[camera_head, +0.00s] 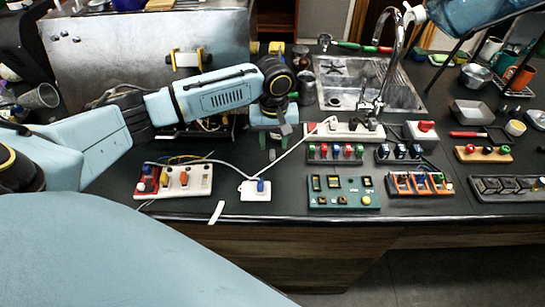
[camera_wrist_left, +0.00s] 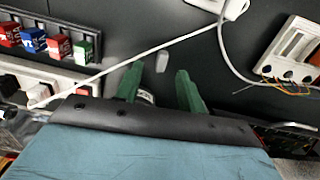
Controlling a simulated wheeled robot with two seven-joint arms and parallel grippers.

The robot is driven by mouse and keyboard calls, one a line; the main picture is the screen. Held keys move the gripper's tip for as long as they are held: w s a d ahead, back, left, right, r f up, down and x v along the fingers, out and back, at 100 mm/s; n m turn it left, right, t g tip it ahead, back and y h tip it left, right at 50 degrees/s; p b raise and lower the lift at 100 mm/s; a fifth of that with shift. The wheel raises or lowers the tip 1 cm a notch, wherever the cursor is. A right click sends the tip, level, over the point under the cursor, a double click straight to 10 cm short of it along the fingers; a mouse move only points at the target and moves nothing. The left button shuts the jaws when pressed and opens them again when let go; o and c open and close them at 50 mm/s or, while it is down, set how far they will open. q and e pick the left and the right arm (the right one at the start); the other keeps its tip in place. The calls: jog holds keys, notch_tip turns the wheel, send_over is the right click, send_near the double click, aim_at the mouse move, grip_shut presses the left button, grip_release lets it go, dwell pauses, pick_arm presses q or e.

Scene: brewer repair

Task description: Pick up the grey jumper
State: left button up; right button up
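A small grey block, seemingly the grey jumper (camera_head: 271,155), lies on the dark countertop. In the left wrist view the grey jumper (camera_wrist_left: 162,61) lies just beyond the fingertips, in line with the gap between them. My left gripper (camera_head: 273,138) points down above the counter, close to the jumper. In the left wrist view its two green fingers (camera_wrist_left: 160,84) are apart with nothing held between them. The height of the fingertips above the counter is hard to tell. My right gripper is not in view.
A white cable crosses the counter near the jumper, from the power strip (camera_head: 343,131) to a white socket block (camera_head: 256,190). A tray of coloured jumpers (camera_head: 335,162) stands to the right. A white module board (camera_head: 186,191) lies left. A green board (camera_head: 344,200) lies in front.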

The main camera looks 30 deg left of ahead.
aim_at(272, 152)
pick_arm(q)
jog(key=f, duration=0.4)
jog(key=shift+a+f, duration=0.2)
jog(key=shift+f, duration=0.2)
grip_shut()
